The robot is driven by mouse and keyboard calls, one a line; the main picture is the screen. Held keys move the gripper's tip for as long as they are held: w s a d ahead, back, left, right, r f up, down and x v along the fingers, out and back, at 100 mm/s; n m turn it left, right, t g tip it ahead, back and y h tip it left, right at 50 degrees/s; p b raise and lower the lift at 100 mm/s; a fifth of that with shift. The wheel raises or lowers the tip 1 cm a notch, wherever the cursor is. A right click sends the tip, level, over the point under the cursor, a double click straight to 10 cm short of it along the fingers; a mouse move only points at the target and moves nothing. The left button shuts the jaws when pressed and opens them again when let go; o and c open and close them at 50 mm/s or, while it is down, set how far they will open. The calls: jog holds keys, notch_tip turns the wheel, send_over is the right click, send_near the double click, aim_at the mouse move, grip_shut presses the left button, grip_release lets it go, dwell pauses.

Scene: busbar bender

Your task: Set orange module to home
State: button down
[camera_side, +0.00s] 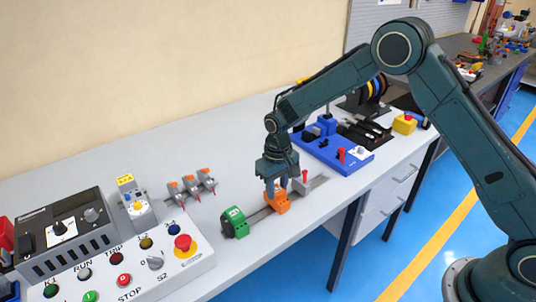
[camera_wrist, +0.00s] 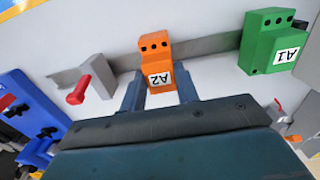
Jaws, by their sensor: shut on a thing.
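The orange module (camera_wrist: 156,58), labelled A2, is on the grey rail between the green module and the end clamp. It also shows in the side view (camera_side: 277,204), under my gripper. My gripper (camera_side: 275,190) points down, and its two fingers are shut on the orange module's sides. In the wrist view my gripper (camera_wrist: 161,92) has a finger on each side of the orange block. The metal rail (camera_wrist: 205,44) runs behind the module. The green module (camera_side: 234,222), labelled A1, sits at the rail's left end in the side view, with a gap to the orange one.
A grey end clamp with a red lever (camera_side: 304,179) stands on the rail just right of the orange module. A blue fixture (camera_side: 335,150) lies beyond it. The control panel (camera_side: 120,262) with buttons is at left. Several small clamps (camera_side: 192,186) stand behind the rail.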

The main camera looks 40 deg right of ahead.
jog(key=a, duration=0.6)
jog(key=shift+a, duration=0.4)
jog(key=c, duration=1)
grip_release()
jog(key=shift+c, duration=0.2)
jog(key=shift+r, duration=0.2)
notch_tip(320, 180, up, 14)
jog(key=shift+f, duration=0.2)
